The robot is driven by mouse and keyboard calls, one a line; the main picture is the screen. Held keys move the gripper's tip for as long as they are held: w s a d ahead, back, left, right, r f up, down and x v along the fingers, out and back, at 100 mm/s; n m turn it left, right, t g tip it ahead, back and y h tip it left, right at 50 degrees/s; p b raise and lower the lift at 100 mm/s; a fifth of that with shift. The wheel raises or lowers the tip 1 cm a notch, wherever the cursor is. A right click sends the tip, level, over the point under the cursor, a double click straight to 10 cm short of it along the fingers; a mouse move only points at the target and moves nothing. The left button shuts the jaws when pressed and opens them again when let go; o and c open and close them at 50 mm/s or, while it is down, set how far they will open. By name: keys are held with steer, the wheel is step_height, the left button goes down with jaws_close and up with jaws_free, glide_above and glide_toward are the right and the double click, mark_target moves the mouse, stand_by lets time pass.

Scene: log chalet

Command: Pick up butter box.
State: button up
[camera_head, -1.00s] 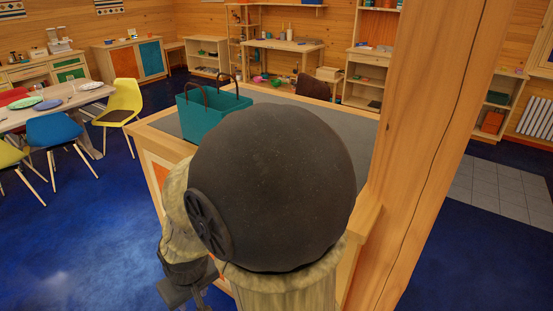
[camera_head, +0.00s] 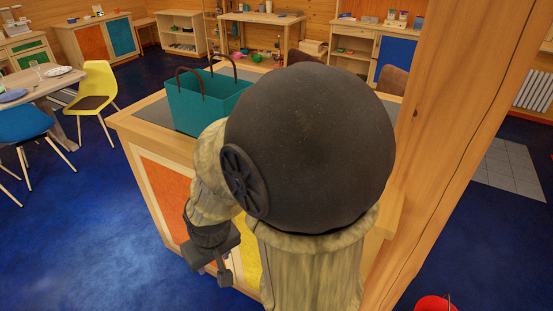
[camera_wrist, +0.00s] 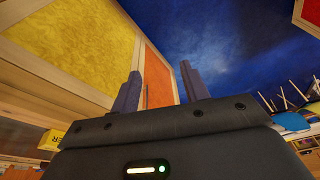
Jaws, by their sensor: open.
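My gripper (camera_head: 209,267) hangs low beside the front of the counter, with nothing seen between its fingers. In the wrist view my gripper (camera_wrist: 160,88) has its two fingers apart and empty, in front of the cabinet panels and blue floor. A small yellow box (camera_wrist: 50,140) with dark letters, of which the end reads like "ER", shows at the lower left of the wrist view, beside the gripper body. It may be the butter box; part of it is hidden. I cannot make it out in the head view.
A teal basket (camera_head: 205,103) with two handles stands on the counter (camera_head: 150,112). A thick wooden post (camera_head: 465,140) rises at the right. A yellow chair (camera_head: 99,88) and a table are at left. A red object (camera_head: 436,303) is at bottom right. Blue floor at left is open.

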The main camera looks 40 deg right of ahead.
steer(key=o, duration=0.4)
steer(key=shift+f, duration=0.1)
steer(key=shift+c, duration=0.2)
steer(key=o, duration=0.7)
steer(key=shift+w+d+f+m, duration=0.25)
steer(key=shift+w+f+m, duration=0.65)
steer(key=shift+w+f, duration=0.2)
steer(key=shift+o, duration=0.2)
steer(key=w+f+m, duration=0.1)
steer(key=w+d+f+m+t, duration=0.1)
steer(key=w+f, duration=0.1)
steer(key=shift+w+d+f+m+h, duration=0.1)
steer(key=shift+w+m+h, duration=0.2)
steer(key=w+d+f+m+t+h, duration=0.1)
steer(key=w+d+f+m+h, duration=0.3)
steer(key=w+d, duration=0.15)
steer(key=w+d+r+m+t+h+b, duration=0.1)
steer(key=d+r+m+t+h, duration=0.1)
steer(key=d+r+m+h, duration=0.3)
steer(key=d+r+h, duration=0.4)
steer(key=r+h, duration=0.1)
steer(key=h, duration=0.1)
steer(key=shift+w+d+r+h, duration=0.15)
steer(key=shift+d+h, duration=0.15)
